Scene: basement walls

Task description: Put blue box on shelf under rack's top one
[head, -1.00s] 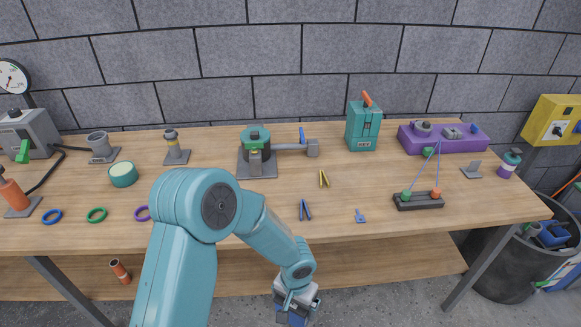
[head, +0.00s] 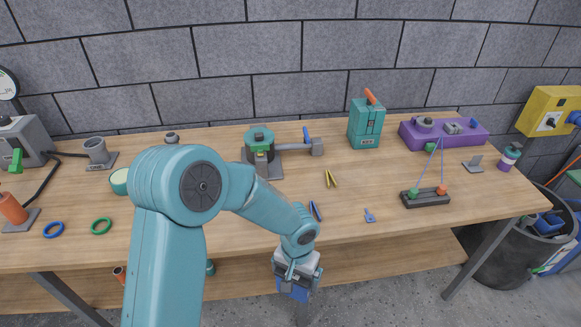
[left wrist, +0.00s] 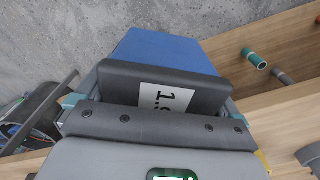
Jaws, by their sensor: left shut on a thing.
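My left gripper (head: 296,281) is at the front edge of the workbench, low at the bottom centre of the head view. It is shut on a blue box (head: 292,291), of which only a small part shows below the fingers. In the left wrist view the blue box (left wrist: 165,52) fills the space beyond the dark finger pads, with a white label (left wrist: 166,97) partly visible. The floor lies behind the box in that view. No rack is clearly in view. My right gripper is not in view.
A lower shelf (head: 400,250) runs underneath. A dark bin (head: 505,262) stands at the right; grey floor lies in front.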

